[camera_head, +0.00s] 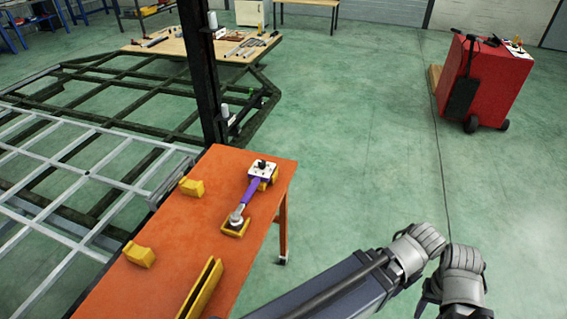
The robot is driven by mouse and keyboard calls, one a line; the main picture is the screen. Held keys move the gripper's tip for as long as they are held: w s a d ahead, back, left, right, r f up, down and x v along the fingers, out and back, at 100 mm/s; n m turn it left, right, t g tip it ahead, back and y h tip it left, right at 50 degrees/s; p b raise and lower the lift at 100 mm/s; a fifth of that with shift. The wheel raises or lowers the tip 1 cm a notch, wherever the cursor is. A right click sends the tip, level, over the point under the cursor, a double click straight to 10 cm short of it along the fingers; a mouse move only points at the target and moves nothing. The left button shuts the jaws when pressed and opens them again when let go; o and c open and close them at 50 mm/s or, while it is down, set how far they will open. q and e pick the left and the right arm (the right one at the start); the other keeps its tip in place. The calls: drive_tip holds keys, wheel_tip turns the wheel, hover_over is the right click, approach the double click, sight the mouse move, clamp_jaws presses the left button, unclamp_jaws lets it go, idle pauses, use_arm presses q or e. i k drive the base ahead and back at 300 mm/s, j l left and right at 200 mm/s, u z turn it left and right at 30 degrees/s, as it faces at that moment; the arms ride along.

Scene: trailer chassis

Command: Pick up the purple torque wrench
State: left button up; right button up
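The purple torque wrench (250,192) lies on the orange table, toward its right edge. Its purple handle runs between a pale block-shaped end with a dark knob at the far side and a grey metal head at the near side. Both ends rest on yellow holders, the near holder (235,229) showing around the head. Neither gripper's fingertips show.
The orange table (190,223) also bears two yellow blocks (192,187) and a long yellow channel (201,289). A dark post and chassis frame (75,208) stand left. A red wheeled cabinet (500,82) stands back right.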

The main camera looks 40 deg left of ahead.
sight(236, 222)
drive_tip(key=i, duration=1.6)
drive_tip(key=i+u, duration=0.15)
drive_tip(key=u, duration=3.5)
